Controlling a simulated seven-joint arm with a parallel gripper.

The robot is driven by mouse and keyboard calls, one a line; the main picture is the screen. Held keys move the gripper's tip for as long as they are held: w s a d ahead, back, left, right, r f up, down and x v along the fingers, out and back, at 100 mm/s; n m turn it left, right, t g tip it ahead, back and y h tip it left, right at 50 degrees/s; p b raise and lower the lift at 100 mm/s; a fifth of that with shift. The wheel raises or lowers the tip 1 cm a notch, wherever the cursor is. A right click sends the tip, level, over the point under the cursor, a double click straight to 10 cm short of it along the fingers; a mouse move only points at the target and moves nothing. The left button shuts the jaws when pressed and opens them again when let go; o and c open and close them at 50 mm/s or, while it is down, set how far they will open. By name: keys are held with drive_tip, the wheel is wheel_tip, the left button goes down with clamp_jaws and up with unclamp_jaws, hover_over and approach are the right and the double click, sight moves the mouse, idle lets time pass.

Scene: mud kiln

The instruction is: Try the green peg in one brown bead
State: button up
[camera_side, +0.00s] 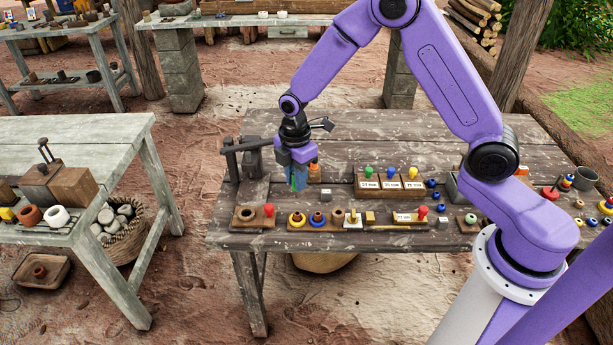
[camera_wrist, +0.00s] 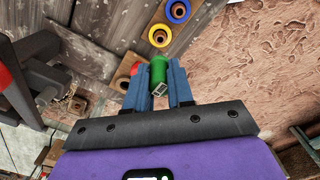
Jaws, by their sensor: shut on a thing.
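My gripper (camera_side: 298,182) hangs above the left part of the plank table. In the wrist view its two blue fingers (camera_wrist: 158,84) are shut on a green peg (camera_wrist: 159,72), with a grey end on the near side. In the side view the peg is mostly hidden by the fingers. A brown bead (camera_side: 247,213) sits on a small wooden board at the table's front left, beside a red knob (camera_side: 269,209). The bead also shows in the wrist view (camera_wrist: 122,84), left of the peg and apart from it. Another brown bead (camera_side: 337,215) stands right of the yellow and blue rings.
A yellow ring (camera_side: 296,220) and a blue ring (camera_side: 318,218) sit along the front edge. A dark clamp-like fixture (camera_side: 250,155) stands left of my gripper. A labelled rack (camera_side: 391,186) with blue, green and yellow knobs is to the right.

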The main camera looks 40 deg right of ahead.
drive_tip(key=shift+f, duration=2.3)
drive_tip(key=shift+f, duration=1.35)
idle(0.4)
drive_tip(key=shift+r, duration=0.1)
idle(0.8)
drive_tip(key=shift+r, duration=2.15)
